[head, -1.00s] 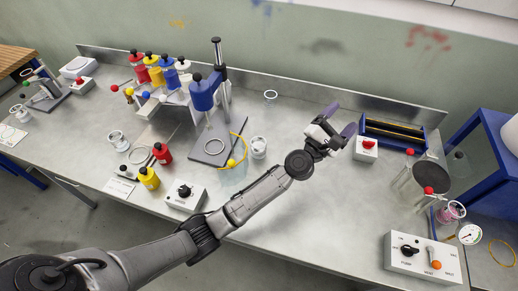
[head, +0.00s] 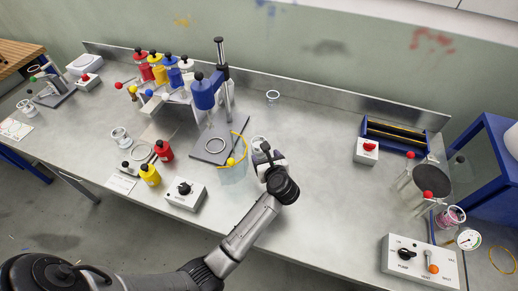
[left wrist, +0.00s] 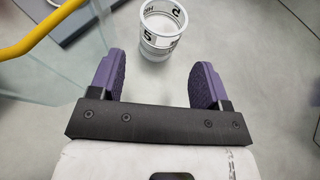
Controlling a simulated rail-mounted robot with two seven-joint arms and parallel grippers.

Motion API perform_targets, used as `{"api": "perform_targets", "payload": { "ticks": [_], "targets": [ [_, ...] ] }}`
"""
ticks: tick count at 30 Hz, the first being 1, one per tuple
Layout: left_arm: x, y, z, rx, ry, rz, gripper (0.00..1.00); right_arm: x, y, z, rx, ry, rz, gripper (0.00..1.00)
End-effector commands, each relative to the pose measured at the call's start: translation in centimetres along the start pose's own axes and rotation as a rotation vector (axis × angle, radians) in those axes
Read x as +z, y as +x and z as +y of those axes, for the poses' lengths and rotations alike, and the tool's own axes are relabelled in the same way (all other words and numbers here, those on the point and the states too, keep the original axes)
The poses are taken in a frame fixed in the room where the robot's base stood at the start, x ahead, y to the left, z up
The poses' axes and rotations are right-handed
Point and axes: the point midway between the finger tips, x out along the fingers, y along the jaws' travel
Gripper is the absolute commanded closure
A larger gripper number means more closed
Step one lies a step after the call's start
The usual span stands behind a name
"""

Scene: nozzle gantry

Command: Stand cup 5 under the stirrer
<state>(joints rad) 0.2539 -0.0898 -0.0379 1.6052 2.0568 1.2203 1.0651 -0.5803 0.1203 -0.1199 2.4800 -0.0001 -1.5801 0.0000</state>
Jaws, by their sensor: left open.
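Cup 5 (left wrist: 160,30) is a clear cup with a white rim and a printed 5. It stands upright on the bench, just beyond my left fingertips in the left wrist view. In the head view only part of cup 5 (head: 257,142) shows behind my gripper. My left gripper (left wrist: 158,75) is open, with nothing between its purple fingers; in the head view it (head: 262,153) is right of the stirrer stand. The stirrer (head: 204,93) has a blue body on a post above a grey base plate (head: 197,152) with a white ring. My right gripper is not in view.
A clear guard with a yellow edge (head: 246,150) stands between cup and stirrer base; it (left wrist: 40,30) is close to my left finger. A control box (head: 185,196) sits in front. Another cup (head: 273,97) stands behind.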

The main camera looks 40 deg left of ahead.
Motion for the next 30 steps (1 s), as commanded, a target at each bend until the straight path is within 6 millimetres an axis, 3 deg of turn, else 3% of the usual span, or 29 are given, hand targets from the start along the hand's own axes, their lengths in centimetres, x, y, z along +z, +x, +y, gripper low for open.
{"api": "perform_targets", "payload": {
  "ticks": [6, 14, 24, 30],
  "targets": [
    [0.1, 3.0, 0.0, 0.0, 0.001, -0.003, 0.3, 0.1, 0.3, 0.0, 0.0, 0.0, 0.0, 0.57],
    [0.1, 4.2, 0.0, -0.001, 0.0, -0.002, 0.3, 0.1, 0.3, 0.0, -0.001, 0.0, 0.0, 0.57],
    [0.2, 8.3, -0.1, -0.001, 0.002, -0.004, 0.3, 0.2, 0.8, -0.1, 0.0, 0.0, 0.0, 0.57],
    [0.2, 9.1, -0.1, -0.001, 0.0, -0.002, 0.3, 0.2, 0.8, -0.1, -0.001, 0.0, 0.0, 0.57]
  ]
}}
